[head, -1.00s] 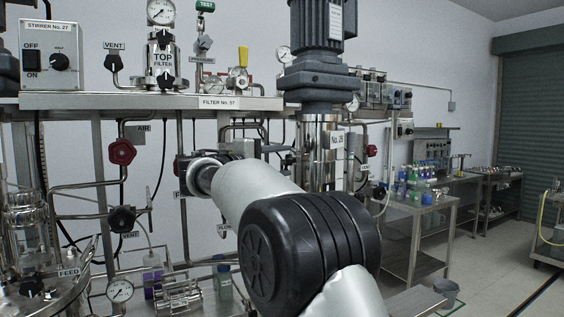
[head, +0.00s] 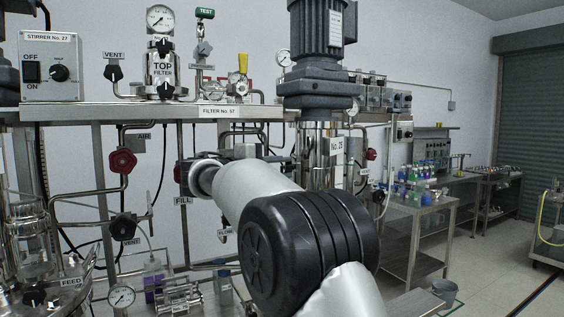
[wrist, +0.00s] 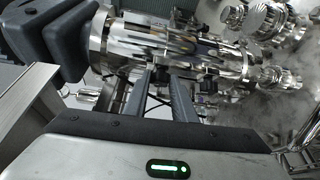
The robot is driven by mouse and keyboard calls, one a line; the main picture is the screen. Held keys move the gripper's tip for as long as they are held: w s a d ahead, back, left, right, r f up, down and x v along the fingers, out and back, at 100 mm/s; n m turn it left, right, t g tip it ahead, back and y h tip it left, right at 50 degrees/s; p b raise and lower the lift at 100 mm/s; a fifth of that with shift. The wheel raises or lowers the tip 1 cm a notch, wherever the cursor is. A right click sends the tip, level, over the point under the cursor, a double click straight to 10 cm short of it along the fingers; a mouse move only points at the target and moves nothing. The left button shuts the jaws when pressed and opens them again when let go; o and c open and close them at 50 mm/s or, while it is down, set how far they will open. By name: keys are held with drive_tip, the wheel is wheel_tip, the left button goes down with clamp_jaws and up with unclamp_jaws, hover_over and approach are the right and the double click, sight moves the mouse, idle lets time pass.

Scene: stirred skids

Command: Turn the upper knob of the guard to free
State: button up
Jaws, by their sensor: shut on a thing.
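The guard is the shiny slotted metal cylinder (wrist: 195,45) that fills the upper middle of the wrist view. In the head view the bright cylinder (head: 319,150) under the grey stirrer motor shows only in part behind my arm. My gripper (wrist: 166,74) points at the guard, with its two dark fingers close together at the guard's side. The fingers are shut on a small part there, which seems to be a knob. The part is mostly hidden between the fingertips, so I cannot tell its turn position. In the head view my fingers are hidden behind my arm.
A steel shelf (head: 150,108) with gauges and valves runs behind my arm. A red handwheel (head: 123,161) and a black vent knob (head: 123,227) sit left of it. Benches with bottles (head: 415,173) stand at the right.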

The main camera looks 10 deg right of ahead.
drive_tip(key=shift+w+r+n+g+y+p, duration=0.15)
drive_tip(key=shift+n+g+y+p, duration=0.4)
drive_tip(key=shift+p, duration=1.75)
drive_tip(key=shift+r+n+g+y+p, duration=0.25)
drive_tip(key=shift+n+g+p, duration=0.55)
drive_tip(key=shift+p, duration=1.5)
drive_tip(key=shift+w+r+n+g+y+p, duration=0.15)
drive_tip(key=shift+n+g+y+p, duration=0.45)
drive_tip(key=shift+p, duration=1.7)
drive_tip(key=shift+s, duration=0.1)
drive_tip(key=o, duration=1.1)
drive_tip(key=shift+c, duration=0.2)
drive_tip(key=shift+a, duration=0.15)
